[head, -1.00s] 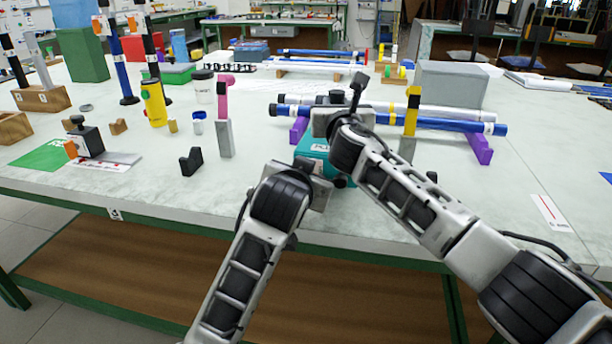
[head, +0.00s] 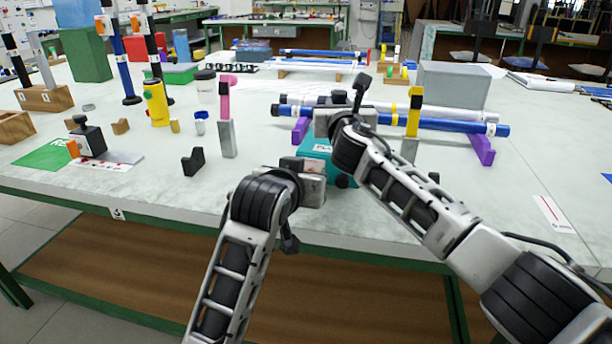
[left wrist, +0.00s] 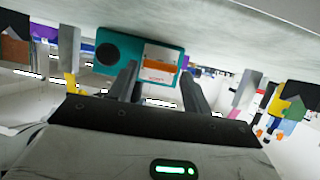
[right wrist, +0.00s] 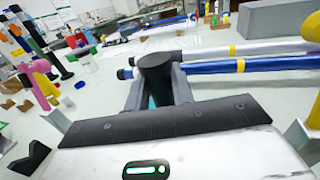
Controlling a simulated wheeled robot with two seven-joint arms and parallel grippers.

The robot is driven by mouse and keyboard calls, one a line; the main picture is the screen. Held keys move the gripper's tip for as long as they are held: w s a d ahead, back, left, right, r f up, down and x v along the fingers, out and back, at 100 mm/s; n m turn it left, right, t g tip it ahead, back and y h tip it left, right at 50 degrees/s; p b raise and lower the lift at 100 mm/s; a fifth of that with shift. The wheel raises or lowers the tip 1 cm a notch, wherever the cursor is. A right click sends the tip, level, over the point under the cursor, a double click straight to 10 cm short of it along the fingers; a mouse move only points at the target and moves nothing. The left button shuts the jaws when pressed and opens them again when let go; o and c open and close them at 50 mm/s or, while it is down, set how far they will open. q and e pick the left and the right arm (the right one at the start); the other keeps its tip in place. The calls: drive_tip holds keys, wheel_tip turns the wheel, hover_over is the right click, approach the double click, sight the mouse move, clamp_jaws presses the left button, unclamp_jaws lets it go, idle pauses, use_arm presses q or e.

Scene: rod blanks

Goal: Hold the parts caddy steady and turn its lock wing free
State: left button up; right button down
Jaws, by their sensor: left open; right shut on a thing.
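The parts caddy (head: 340,166) is a teal box near the table's front edge, partly hidden by my arms. In the left wrist view, its teal face (left wrist: 124,43) carries a round black part (left wrist: 108,54) and a white label with an orange band. I cannot make out a lock wing for certain. My right gripper (head: 335,122) is above the caddy, shut on a dark upright post (right wrist: 155,72); the caddy below it is mostly hidden.
Behind the caddy, blue and white rods (head: 440,124) lie across purple supports (head: 481,148). A pink-topped stand (head: 226,110) and a small black block (head: 193,161) are to the left. A grey box (head: 452,85) stands behind. The table's front right is mostly clear.

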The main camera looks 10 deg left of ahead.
use_arm(q)
drive_tip(key=v, duration=0.5)
drive_tip(key=shift+s+r, duration=0.15)
drive_tip(key=shift+s, duration=0.25)
use_arm(e)
drive_tip(key=shift+r, duration=0.1)
drive_tip(key=c, duration=1.1)
unclamp_jaws()
drive_tip(key=shift+s, duration=0.1)
